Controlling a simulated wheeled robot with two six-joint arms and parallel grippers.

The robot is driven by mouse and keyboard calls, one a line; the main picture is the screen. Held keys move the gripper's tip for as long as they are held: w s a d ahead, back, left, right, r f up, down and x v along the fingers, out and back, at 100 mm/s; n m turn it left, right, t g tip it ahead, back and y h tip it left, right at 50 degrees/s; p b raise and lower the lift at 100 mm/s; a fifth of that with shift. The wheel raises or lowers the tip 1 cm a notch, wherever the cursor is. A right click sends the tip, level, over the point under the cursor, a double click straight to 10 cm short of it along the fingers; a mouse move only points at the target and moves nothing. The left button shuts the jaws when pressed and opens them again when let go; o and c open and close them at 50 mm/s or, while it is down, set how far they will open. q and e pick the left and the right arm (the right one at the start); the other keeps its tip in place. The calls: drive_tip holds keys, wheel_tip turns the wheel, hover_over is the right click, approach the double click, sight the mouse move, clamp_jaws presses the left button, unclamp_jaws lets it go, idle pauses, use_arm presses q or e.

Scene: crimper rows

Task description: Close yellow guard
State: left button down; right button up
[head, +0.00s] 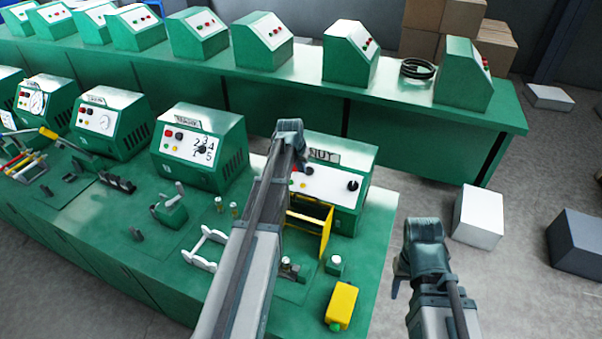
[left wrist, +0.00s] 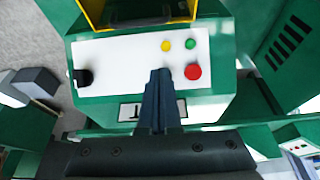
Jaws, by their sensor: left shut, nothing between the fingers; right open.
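The yellow guard (head: 326,235) is a yellow frame at the front of the nearest green machine (head: 350,208), below its white panel. My left arm hides its left part in the head view. In the left wrist view the guard (left wrist: 182,10) is cut by the top edge. I cannot tell how far it is swung. My left gripper (left wrist: 160,78) is shut and empty over the white panel, beside the red button (left wrist: 193,72) and apart from the guard. My right gripper (head: 397,284) is open, right of the bench, its fingers mostly hidden.
More green machines (head: 198,144) stand to the left.

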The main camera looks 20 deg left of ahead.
use_arm(q)
drive_tip(key=b, duration=0.9)
hover_over(301, 199)
drive_tip(key=w, duration=0.5)
drive_tip(key=f, duration=0.9)
drive_tip(key=shift+s+a+f, duration=0.2)
drive_tip(key=shift+a, duration=0.05)
drive_tip(key=s, duration=0.3)
drive_tip(key=s+p, duration=0.1)
drive_tip(key=shift+s+d+r, duration=0.15)
drive_tip(key=shift+r, duration=0.25)
drive_tip(key=shift+s, duration=0.1)
